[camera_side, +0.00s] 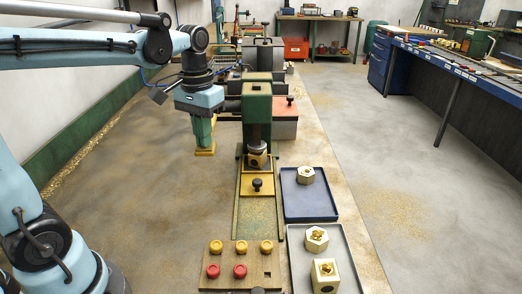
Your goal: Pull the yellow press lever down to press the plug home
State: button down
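The green press (257,115) stands on the bench in the middle of the side view. A brass part (257,161) sits under its ram. The plug cannot be made out separately. My gripper (203,140) hangs left of the press column, pointing down. A green piece with a yellow lower end shows below its pale blue body; I cannot tell whether this is my fingers or the lever. No yellow lever can be clearly picked out. The finger opening cannot be seen.
A blue tray (318,214) with a brass nut is right of the press. A grey tray (297,272) nearer holds two brass parts. A wooden board (222,284) with red and yellow knobs lies in front. Machines crowd behind the press; floor at right is clear.

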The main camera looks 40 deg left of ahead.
notch_tip(320, 180, up, 8)
dwell(1.7)
notch_tip(320, 180, up, 10)
dwell(1.2)
jog(key=s+d+f+m+t, duration=0.1)
jog(key=d+f+t, duration=0.1)
jog(key=f, duration=0.5)
jog(key=s+d+f+m+t, duration=0.1)
jog(key=s+d+f+t, duration=0.1)
jog(key=f, duration=0.5)
jog(key=s+d+f+m+t, duration=0.1)
jog(key=d+f+t, duration=0.1)
jog(key=f, duration=0.6)
jog(key=shift+s+t, duration=0.3)
jog(key=shift+t, duration=0.3)
